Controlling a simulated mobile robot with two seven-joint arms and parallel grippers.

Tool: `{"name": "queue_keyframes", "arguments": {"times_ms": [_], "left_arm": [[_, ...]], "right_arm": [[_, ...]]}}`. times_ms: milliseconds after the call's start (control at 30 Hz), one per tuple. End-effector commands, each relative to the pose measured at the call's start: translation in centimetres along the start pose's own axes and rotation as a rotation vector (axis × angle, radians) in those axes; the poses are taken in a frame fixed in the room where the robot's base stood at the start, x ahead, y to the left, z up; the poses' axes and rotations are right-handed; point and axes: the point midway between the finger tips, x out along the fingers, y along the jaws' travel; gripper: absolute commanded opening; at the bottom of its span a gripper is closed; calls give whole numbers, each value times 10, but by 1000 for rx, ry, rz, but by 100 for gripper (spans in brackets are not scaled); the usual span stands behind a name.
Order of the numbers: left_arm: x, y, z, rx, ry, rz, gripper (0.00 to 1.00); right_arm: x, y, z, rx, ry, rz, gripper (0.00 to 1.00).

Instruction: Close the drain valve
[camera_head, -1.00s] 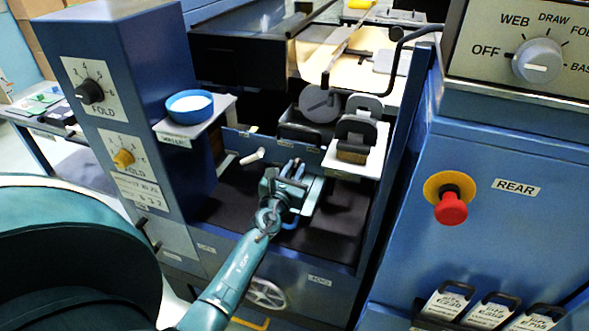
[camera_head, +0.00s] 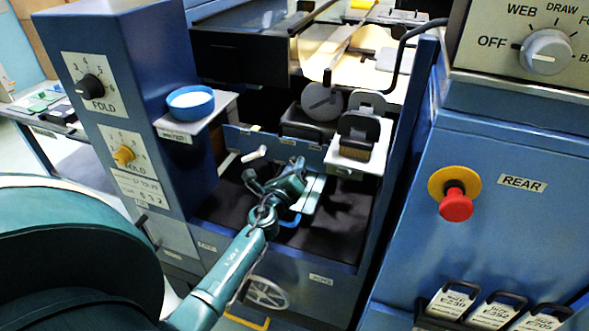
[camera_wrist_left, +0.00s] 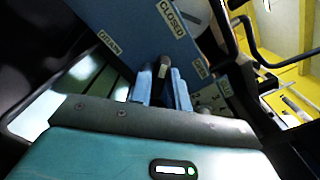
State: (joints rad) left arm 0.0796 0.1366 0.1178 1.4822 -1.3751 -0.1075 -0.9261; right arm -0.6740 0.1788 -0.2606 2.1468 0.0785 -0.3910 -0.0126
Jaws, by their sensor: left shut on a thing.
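My left gripper (camera_head: 298,168) reaches into the dark bay of the blue machine, against the low blue panel (camera_head: 235,139). In the left wrist view its two blue fingers (camera_wrist_left: 162,82) are shut on a dark lever with a pale tip, the drain valve lever (camera_wrist_left: 163,66). The blue panel beyond carries a DRAIN label (camera_wrist_left: 109,42) and a CLOSED label (camera_wrist_left: 171,18). In the head view the gripper hides the lever, and I cannot tell its exact angle. My right gripper is not in view.
A white crank-like handle (camera_head: 254,154) sticks out just left of the gripper. A blue bowl (camera_head: 190,103) sits on a left shelf. A stamp-like block (camera_head: 357,140) stands on a white shelf at right. A red stop button (camera_head: 456,204) is farther right.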

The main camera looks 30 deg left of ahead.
Motion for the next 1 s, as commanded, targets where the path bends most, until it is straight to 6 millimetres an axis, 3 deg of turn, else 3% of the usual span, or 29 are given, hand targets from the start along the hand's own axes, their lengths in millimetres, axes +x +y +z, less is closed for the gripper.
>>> {"name": "queue_keyframes", "arguments": {"times_ms": [733,767,1000], "left_arm": [[0,1,0,-87,0,1,0],[0,1,0,-87,0,1,20],[0,1,0,-86,0,0,35]], "right_arm": [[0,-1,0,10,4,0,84],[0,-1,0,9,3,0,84],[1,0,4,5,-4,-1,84]]}}
